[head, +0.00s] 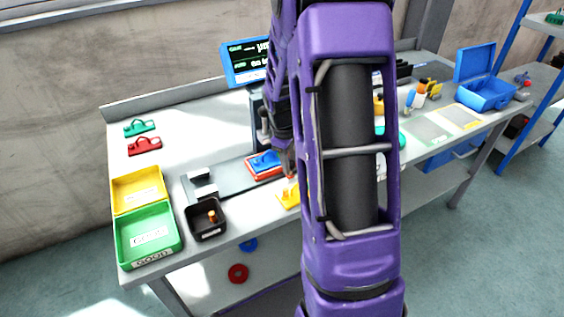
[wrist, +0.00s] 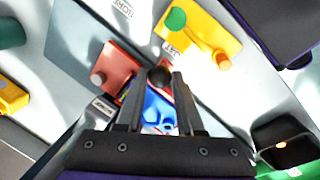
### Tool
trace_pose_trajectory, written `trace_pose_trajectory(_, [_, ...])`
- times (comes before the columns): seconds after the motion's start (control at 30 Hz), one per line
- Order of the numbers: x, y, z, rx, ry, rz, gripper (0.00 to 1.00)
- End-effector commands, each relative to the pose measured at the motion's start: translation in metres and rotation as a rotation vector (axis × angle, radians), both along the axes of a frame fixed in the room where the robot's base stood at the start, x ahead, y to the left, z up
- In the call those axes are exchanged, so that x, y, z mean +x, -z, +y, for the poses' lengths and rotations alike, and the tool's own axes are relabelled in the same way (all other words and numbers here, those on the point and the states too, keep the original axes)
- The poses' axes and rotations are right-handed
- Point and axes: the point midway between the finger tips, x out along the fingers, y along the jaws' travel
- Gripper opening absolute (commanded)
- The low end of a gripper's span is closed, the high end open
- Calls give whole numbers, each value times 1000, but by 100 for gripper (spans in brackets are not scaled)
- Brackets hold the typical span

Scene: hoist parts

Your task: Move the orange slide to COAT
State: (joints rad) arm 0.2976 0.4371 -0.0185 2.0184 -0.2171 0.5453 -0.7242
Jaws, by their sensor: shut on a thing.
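The orange slide (head: 259,177) sits on the grey track plate (head: 228,181) at the middle of the bench in the head view, with a blue part (head: 265,160) on it. In the wrist view the reddish-orange slide (wrist: 122,66) lies beyond my fingers, and the blue part (wrist: 158,108) shows between them. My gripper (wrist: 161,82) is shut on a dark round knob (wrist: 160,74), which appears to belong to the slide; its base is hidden. Small white labels stand by the track, one beside the yellow piece (wrist: 200,32); I cannot read COAT surely.
A yellow bin (head: 138,190) and a green bin (head: 148,234) stand at the left, beside a black box (head: 207,219). A screen (head: 245,61) stands behind the track. A blue open case (head: 486,93) stands far right. My arm hides part of the bench.

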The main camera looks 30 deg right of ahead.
Motion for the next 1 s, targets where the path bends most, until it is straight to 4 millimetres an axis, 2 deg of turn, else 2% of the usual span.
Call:
trace_pose_trajectory(0.3, [1, -1, 0, -1, -2, -4, 0])
trace_pose_trajectory(0.33, [1, -1, 0, -1, -2, -4, 40])
trace_pose_trajectory(0.4, [1, -1, 0, 0, -2, -3, 49])
trace_pose_trajectory(0.67, [1, -1, 0, 0, -1, -2, 49])
trace_pose_trajectory(0.77, [0, -7, 1, 0, -2, -3, 49])
trace_pose_trajectory(0.87, [-1, -20, 3, 0, -2, -5, 49])
trace_pose_trajectory(1.0, [-3, -51, 8, -1, -2, -8, 49])
